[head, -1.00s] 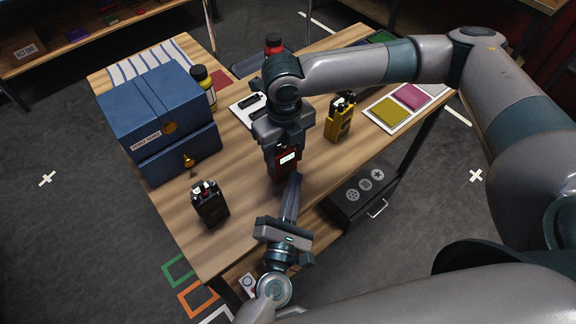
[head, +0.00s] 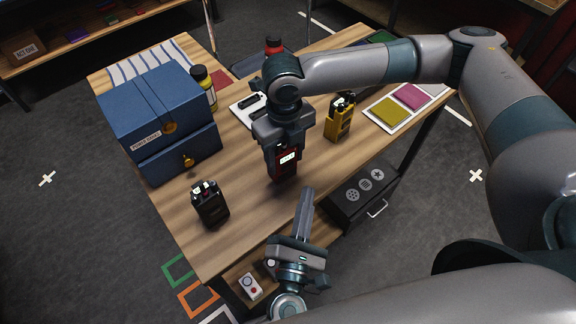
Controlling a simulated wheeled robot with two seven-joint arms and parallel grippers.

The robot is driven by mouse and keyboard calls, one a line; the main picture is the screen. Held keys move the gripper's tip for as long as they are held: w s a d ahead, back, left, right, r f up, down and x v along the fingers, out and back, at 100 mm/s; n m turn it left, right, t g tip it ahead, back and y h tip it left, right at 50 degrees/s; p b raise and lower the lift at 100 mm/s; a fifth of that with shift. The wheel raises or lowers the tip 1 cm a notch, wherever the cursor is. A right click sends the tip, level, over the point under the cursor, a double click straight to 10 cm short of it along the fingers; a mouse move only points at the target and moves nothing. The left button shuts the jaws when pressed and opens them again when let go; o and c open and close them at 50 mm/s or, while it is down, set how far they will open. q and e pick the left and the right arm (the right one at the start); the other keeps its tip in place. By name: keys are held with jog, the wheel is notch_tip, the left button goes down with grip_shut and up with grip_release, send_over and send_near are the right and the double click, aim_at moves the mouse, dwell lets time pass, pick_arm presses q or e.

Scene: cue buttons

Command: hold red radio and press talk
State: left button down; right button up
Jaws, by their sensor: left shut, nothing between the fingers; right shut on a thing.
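The red radio (head: 285,170) is upright near the middle of the wooden table, its small pale display lit and facing me. My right gripper (head: 283,148) is shut on it from above and hides its top. I cannot tell whether its base touches the table. My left gripper (head: 306,194) is shut and empty, in front of the radio and a little to its right, apart from it. The talk button cannot be made out.
A black radio (head: 210,205) stands at the table's front left, and a yellow radio (head: 341,120) to the right. Blue boxes (head: 160,110) and a yellow bottle (head: 204,86) fill the left. A black drawer unit (head: 362,196) sits at the right front edge.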

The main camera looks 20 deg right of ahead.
jog(key=o, duration=1.3)
jog(key=shift+c, duration=0.2)
jog(key=shift+r+b, duration=0.3)
jog(key=shift+r, duration=0.55)
notch_tip(320, 180, up, 16)
jog(key=b, duration=0.3)
jog(key=shift+f, duration=0.1)
jog(key=shift+f, duration=0.1)
